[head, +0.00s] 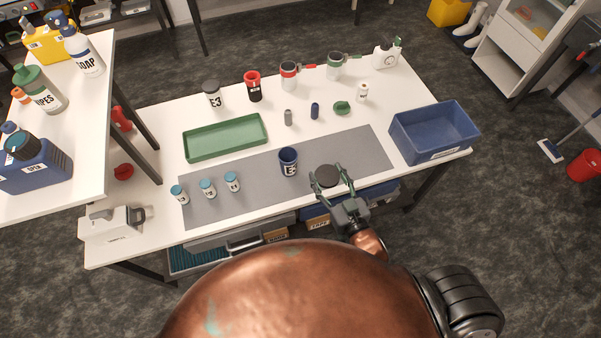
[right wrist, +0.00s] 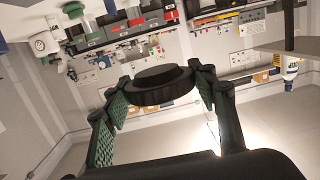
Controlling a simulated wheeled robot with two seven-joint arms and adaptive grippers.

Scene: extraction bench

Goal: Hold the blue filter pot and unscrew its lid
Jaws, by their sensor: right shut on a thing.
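The blue filter pot (head: 289,163), labelled E3, stands upright on the grey mat with its top open. A round dark lid (head: 326,176) is beside it on the right, apart from the pot. My right gripper (head: 331,176) is shut on this lid. In the right wrist view the lid (right wrist: 160,88) sits between the two green-padded fingers, with its ribbed rim showing. How high the lid is above the mat is hard to tell. My left gripper is not in view, and nothing holds the pot.
The grey mat (head: 345,150) also bears several small teal-capped jars (head: 207,188) at its left. Behind are a green tray (head: 225,138), a white E3 pot (head: 212,95) and a red pot (head: 254,87). A blue bin (head: 435,132) stands at the right. The mat between jars and pot is clear.

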